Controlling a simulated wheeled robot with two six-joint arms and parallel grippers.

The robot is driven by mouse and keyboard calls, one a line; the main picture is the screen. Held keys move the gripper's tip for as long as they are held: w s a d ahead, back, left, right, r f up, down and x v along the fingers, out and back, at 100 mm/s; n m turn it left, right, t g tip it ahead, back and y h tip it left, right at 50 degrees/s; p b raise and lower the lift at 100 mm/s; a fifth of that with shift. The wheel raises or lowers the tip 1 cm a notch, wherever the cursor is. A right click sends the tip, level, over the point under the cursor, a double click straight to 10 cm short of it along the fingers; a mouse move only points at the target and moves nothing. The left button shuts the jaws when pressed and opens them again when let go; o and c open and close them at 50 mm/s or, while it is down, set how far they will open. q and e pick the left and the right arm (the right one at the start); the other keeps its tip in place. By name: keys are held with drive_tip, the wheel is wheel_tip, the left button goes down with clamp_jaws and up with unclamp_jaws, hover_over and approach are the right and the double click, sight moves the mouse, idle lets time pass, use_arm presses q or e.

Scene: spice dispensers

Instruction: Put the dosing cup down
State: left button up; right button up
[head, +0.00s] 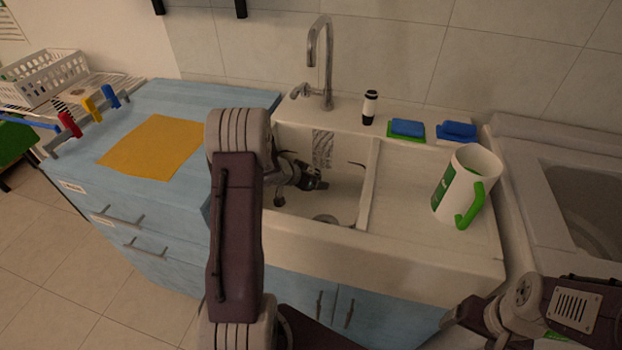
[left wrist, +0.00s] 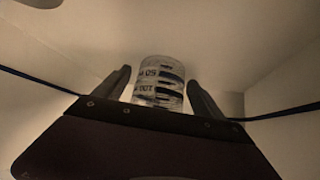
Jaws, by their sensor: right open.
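In the left wrist view, the dosing cup (left wrist: 158,86) is a clear cup with dark printed bands and lettering. It sits between the two fingers of my left gripper (left wrist: 160,79), close to both. I cannot tell whether the fingers press on it. In the head view, my left gripper (head: 312,184) is low inside the sink basin. The cup cannot be made out clearly there, nor whether it rests on the basin floor. My right gripper (head: 462,316) is open at the lower right, in front of the counter and away from the cup.
The white sink (head: 400,244) has a tap (head: 327,62) behind and a drainboard at right. Blue sponges (head: 407,127) and a small black-and-white bottle (head: 370,107) line the back ledge. An orange cloth (head: 153,147) lies left.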

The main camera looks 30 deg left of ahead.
use_arm(q)
drive_tip(key=shift+r, duration=0.2)
drive_tip(key=p+v, duration=0.3)
drive_tip(key=v, duration=0.4)
drive_tip(key=shift+r, duration=0.1)
drive_tip(key=shift+s, duration=0.2)
